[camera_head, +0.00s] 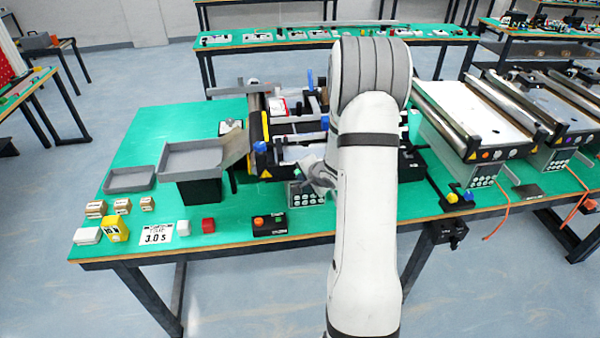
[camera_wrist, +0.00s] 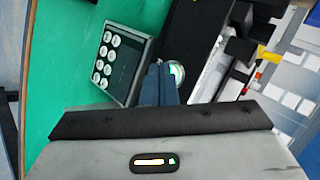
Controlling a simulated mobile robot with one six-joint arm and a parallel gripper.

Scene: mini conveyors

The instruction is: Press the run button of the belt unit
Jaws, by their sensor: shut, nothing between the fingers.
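The belt unit (camera_head: 262,130) stands on the green table, partly hidden behind my arm. In the wrist view, a round button (camera_wrist: 177,72) with a pale green glow sits on the unit's dark front. I take it for the run button. My gripper (camera_wrist: 158,70) is shut and empty. Its blue-grey fingertips are right beside the button and partly cover it; I cannot tell whether they touch it. In the head view, my gripper (camera_head: 302,176) is at the unit's front edge, just above the keypad box, and the button is hidden there.
A grey keypad box (camera_wrist: 122,62) with several round white keys is close left of the fingertips; it also shows in the head view (camera_head: 306,194). A small control box (camera_head: 269,224) with an orange button, a red block (camera_head: 208,225) and a grey tray (camera_head: 192,158) are farther left.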

